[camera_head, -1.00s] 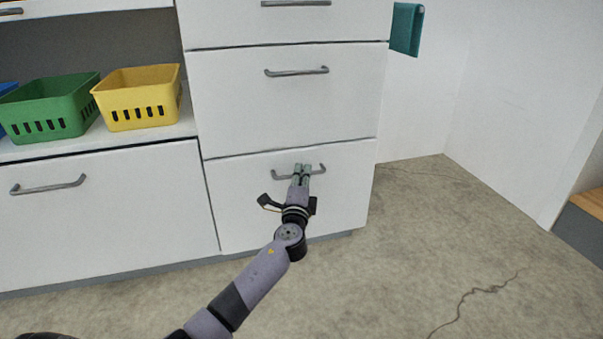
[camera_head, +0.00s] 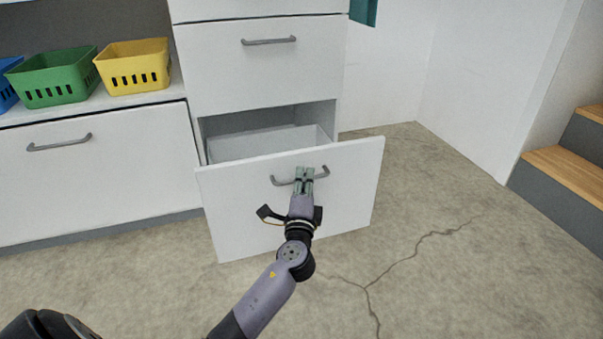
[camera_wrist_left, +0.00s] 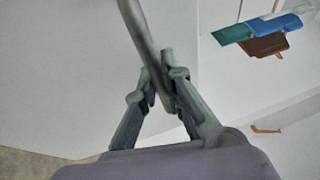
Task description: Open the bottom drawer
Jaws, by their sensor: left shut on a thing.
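The bottom drawer (camera_head: 350,205) is a white drawer in the white cabinet, and it stands pulled out, with its grey-white inside (camera_head: 262,143) showing behind the front. Its grey bar handle (camera_head: 322,173) is on the upper part of the front. My left gripper (camera_head: 304,174) is shut on this handle near its middle. In the left wrist view the two fingers (camera_wrist_left: 162,88) close around the bar handle (camera_wrist_left: 138,35). My right gripper is not in view.
The drawer above (camera_head: 260,70) is shut. A yellow basket (camera_head: 134,68) and a green basket (camera_head: 55,78) stand on the counter at the left. Wooden-topped steps (camera_head: 568,165) are at the right. The cracked floor (camera_head: 430,270) right of the drawer is clear.

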